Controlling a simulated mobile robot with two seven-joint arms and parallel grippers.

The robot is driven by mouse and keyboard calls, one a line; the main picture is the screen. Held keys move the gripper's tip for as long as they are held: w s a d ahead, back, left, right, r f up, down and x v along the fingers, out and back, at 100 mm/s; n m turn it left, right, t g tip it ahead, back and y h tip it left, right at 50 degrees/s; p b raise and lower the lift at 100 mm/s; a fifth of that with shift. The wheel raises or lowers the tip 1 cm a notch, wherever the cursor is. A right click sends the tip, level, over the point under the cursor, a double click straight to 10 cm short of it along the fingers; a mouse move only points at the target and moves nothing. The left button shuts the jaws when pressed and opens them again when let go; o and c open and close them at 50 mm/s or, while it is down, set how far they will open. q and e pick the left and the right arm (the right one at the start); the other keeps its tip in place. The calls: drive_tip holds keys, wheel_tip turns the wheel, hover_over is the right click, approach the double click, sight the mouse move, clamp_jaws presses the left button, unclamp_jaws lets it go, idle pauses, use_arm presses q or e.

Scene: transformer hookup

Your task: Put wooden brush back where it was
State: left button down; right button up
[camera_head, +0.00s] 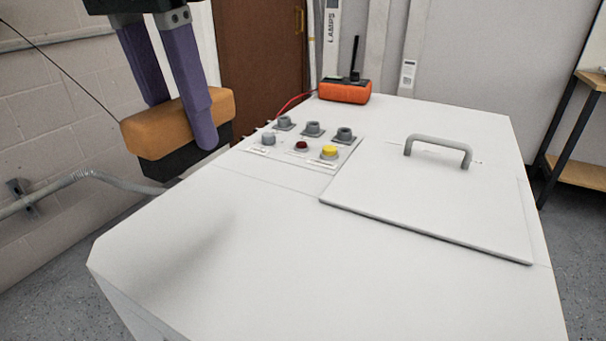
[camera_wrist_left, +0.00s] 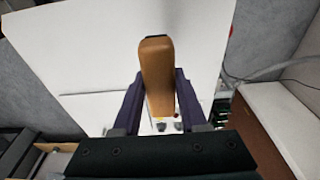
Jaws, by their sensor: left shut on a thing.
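The wooden brush (camera_head: 170,125) has an orange-brown wooden block on top and dark bristles below. My left gripper (camera_head: 205,125) is shut on the brush, with its purple fingers on either side of the block. It holds the brush in the air at the left edge of the white cabinet (camera_head: 215,240), with the bristles facing down. The left wrist view also shows the brush (camera_wrist_left: 158,75) between the two fingers (camera_wrist_left: 160,108). My right gripper is in neither view.
The cabinet top has a panel with grey sockets (camera_head: 312,130), a red button and a yellow button (camera_head: 329,152). A lid with a grey handle (camera_head: 438,146) lies at the right. An orange device (camera_head: 344,91) stands at the back. The front left top is clear.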

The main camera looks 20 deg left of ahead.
use_arm(q)
wheel_tip(320, 180, down, 13)
drive_tip(key=b, duration=0.3)
drive_tip(key=shift+c, duration=2.2)
unclamp_jaws()
drive_tip(key=shift+f, duration=0.15)
drive_tip(key=shift+w, duration=0.1)
drive_tip(key=r+p, duration=0.1)
drive_tip(key=r, duration=0.3)
drive_tip(key=s+r+p, duration=0.1)
drive_tip(key=r, duration=0.3)
drive_tip(key=r+p, duration=0.1)
drive_tip(key=r, duration=0.3)
drive_tip(key=shift+s+r+p, duration=0.1)
drive_tip(key=shift+s+p, duration=0.3)
